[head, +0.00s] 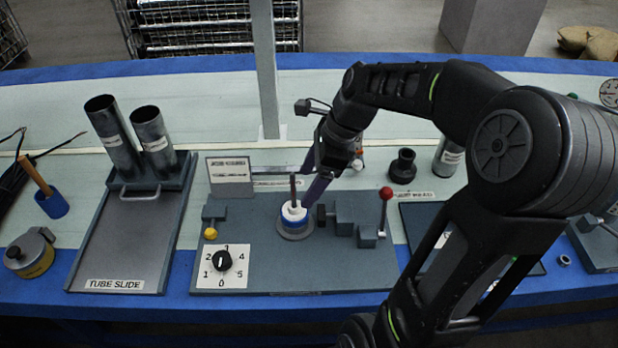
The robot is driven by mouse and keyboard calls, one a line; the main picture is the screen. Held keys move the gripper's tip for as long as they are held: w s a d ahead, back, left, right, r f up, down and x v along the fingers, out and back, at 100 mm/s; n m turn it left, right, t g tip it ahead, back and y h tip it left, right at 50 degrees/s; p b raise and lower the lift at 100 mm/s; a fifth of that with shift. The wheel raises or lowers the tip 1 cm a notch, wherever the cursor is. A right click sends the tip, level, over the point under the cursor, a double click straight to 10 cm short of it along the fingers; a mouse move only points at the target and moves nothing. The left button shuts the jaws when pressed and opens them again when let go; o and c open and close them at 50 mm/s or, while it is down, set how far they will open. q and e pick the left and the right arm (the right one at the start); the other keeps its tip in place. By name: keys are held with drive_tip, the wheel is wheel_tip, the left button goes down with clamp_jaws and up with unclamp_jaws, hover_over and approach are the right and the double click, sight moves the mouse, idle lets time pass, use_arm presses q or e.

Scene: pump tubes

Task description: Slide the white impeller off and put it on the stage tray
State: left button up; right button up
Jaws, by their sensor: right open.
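The white impeller (293,213) sits around an upright brown shaft (293,188) on the grey pump board, with a blue ring below it and a round grey base under that. My right gripper (312,188) is open and comes down from behind and to the right of the impeller. A purple finger is close beside the shaft; I cannot tell whether it touches the impeller. A dark flat tray (417,215) lies to the right of the board, largely hidden by my right arm. I cannot read its label, so I cannot tell whether it is the stage tray. My left gripper is not in view.
The board carries a red-knobbed lever (386,194), a numbered dial (223,261) and a yellow-knobbed block (211,233). A tray labelled TUBE SLIDE (125,240) with two metal tubes stands left. A black fitting (403,165) stands behind. My right arm covers much of the right side.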

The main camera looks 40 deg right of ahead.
sight(296, 202)
drive_tip(key=b+x, duration=0.1)
drive_tip(key=x, duration=0.6)
drive_tip(key=shift+w+a+f, duration=0.1)
drive_tip(key=shift+w+f, duration=0.05)
drive_tip(key=shift+f, duration=0.1)
clamp_jaws()
idle(1.1)
drive_tip(key=shift+r+p, duration=0.6)
drive_tip(key=shift+r, duration=0.05)
idle(0.6)
drive_tip(key=shift+r+p, duration=7.25)
drive_tip(key=shift+r, duration=0.1)
